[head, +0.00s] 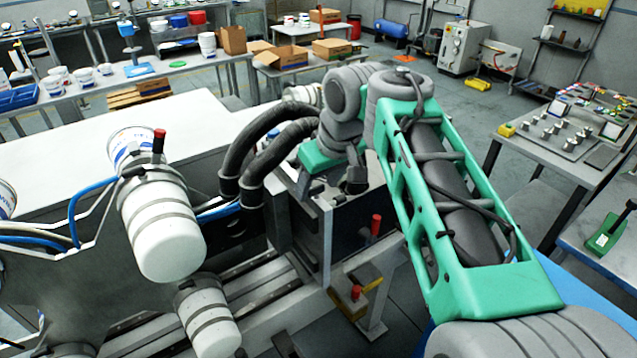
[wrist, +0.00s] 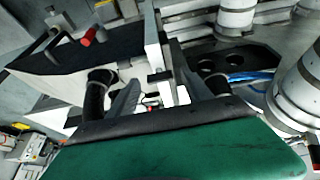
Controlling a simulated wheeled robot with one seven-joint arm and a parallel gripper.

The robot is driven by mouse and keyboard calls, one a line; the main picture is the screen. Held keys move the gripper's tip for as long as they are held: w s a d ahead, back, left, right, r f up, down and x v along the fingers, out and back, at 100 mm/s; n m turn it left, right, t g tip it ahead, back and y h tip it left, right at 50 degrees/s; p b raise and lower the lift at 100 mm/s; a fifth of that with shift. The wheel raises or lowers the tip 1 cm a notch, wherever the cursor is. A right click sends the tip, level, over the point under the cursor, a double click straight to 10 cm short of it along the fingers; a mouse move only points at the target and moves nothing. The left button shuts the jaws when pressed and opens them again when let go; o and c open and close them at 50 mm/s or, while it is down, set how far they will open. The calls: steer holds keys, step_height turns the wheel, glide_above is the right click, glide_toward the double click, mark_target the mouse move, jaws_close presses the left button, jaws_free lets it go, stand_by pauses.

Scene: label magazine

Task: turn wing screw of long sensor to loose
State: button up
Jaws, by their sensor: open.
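My gripper (head: 333,188) is over the upright grey plate and dark box beside the rail, pointing down. In the wrist view my gripper (wrist: 153,92) has its two fingers apart, one on each side of a pale upright plate (wrist: 153,45). A small dark piece (wrist: 160,77) sticks out at the plate's lower edge, between the fingers. Tiny red and green spots show below it. I cannot make out for certain which part is the long sensor or its wing screw; the gripper hides much of that area in the head view.
A red knob (head: 376,224) stands on the dark box's near side and also shows in the wrist view (wrist: 88,38). Another red knob (head: 356,292) sits lower on a yellow-and-black bracket. Thick black hoses (head: 262,150) arch close left of my gripper. White rollers (head: 160,225) stand farther left.

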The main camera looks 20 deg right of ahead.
steer(key=shift+c, duration=0.5)
jaws_close()
